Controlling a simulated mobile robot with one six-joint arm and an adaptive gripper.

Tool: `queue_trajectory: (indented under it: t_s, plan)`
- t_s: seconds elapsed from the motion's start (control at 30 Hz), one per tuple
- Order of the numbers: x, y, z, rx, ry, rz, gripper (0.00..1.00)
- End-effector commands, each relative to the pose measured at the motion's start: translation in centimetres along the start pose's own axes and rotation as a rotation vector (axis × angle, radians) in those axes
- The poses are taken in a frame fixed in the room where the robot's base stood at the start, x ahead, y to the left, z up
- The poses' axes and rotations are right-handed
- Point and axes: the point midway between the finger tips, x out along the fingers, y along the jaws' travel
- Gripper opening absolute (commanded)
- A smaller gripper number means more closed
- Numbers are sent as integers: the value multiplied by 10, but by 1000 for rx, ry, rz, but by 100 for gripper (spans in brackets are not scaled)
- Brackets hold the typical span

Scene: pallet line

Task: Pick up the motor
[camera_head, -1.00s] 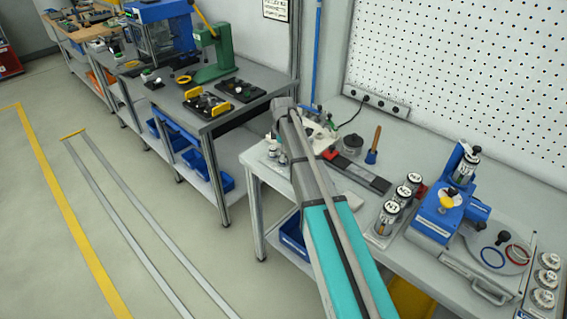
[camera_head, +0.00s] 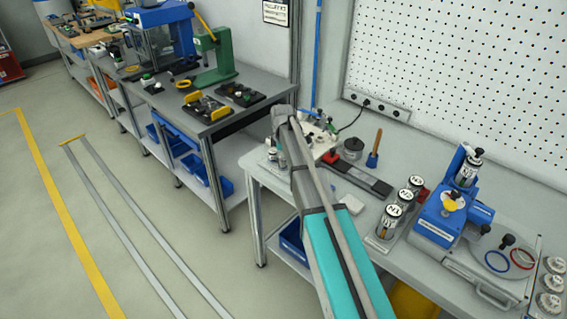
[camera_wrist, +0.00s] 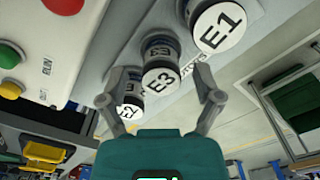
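In the wrist view, several motors, short cylinders with white round labelled ends, stand in a row. The motor marked E3 (camera_wrist: 160,80) is between the fingers of my gripper (camera_wrist: 160,98), which is open. I cannot tell whether either finger touches it. The motor marked E1 (camera_wrist: 218,27) is up and to the right. A third motor (camera_wrist: 130,110), its label partly hidden, is by the left finger. In the head view, small motors (camera_head: 272,154) show beside my arm on the near bench.
More labelled motors (camera_head: 392,213) stand in a row on the bench (camera_head: 335,218), left of a blue fixture (camera_head: 440,217) holding another. In the wrist view, a box with red, green and yellow buttons (camera_wrist: 45,65) is close on the left. The floor left of the benches is clear.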

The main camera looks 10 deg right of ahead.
Motion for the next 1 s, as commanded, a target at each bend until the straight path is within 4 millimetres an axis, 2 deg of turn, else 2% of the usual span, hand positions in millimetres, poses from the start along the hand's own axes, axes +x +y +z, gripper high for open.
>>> queue_trajectory:
  t_s: [0.03,0.07,0.4,0.77,1.0]
  plan:
    - [0,0,0,0,0,0,68]
    - [0,0,0,0,0,0,62]
    - [0,0,0,0,0,0,0]
    - [-1,0,0,-1,0,0,0]
    - [-10,0,-1,-1,0,0,0]
